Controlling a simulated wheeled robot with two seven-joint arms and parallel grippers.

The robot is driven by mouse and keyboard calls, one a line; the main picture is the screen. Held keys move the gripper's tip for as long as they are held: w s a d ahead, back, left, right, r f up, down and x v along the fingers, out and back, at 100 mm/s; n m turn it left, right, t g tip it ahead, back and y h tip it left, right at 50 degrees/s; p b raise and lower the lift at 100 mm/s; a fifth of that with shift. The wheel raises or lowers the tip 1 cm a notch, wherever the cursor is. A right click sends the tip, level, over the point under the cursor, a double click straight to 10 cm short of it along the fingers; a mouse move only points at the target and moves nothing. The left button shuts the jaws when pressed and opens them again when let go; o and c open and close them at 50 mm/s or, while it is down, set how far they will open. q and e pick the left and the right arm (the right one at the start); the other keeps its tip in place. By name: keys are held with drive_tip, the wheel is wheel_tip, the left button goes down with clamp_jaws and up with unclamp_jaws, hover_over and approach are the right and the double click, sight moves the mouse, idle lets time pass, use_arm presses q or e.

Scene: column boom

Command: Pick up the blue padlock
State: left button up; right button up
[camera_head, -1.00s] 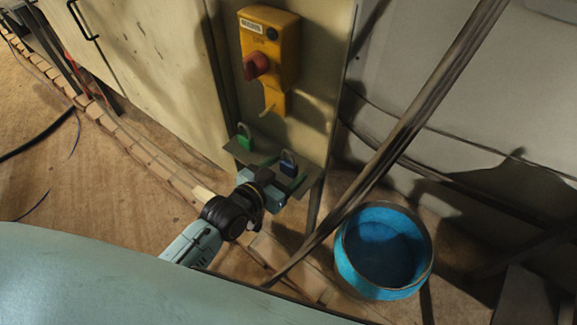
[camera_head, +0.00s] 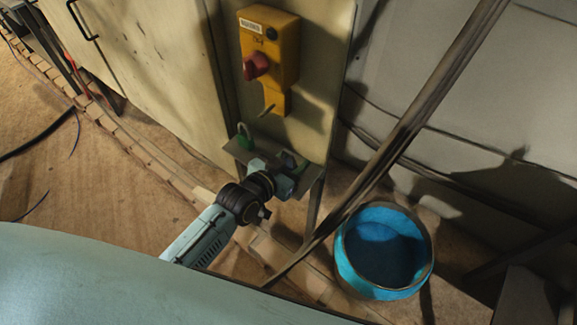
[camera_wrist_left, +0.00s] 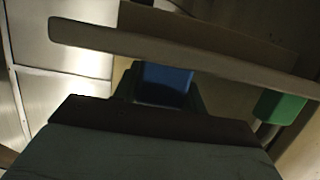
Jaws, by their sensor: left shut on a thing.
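The blue padlock (camera_head: 288,160) is at the right of a small shelf on the cabinet front, largely hidden by my gripper. In the left wrist view its blue body (camera_wrist_left: 167,82) sits between my dark fingers. My left gripper (camera_head: 287,174) is shut on it. Whether the padlock still touches the shelf cannot be told. The green padlock (camera_head: 244,137) stands at the shelf's left and also shows at the right edge of the left wrist view (camera_wrist_left: 281,107). My right gripper is not in view.
A yellow switch box (camera_head: 283,45) with a red knob (camera_head: 256,66) is above the shelf (camera_head: 234,150). A slanted pole (camera_head: 400,135) passes close to the right. A blue bucket (camera_head: 350,268) stands on the floor at the lower right.

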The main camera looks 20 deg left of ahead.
use_arm(q)
drive_tip(key=shift+c, duration=0.2)
drive_tip(key=shift+s+r, duration=0.15)
drive_tip(key=shift+r, duration=0.25)
wheel_tip(320, 180, up, 6)
drive_tip(key=shift+r+p, duration=0.25)
drive_tip(key=shift+p, duration=0.2)
drive_tip(key=f+v, duration=0.2)
drive_tip(key=v, duration=0.7)
drive_tip(key=s+f+p+v, duration=0.1)
drive_tip(key=v, duration=0.9)
drive_tip(key=shift+s+a+f, duration=0.2)
drive_tip(key=shift+a+f, duration=0.1)
drive_tip(key=shift+f, duration=0.05)
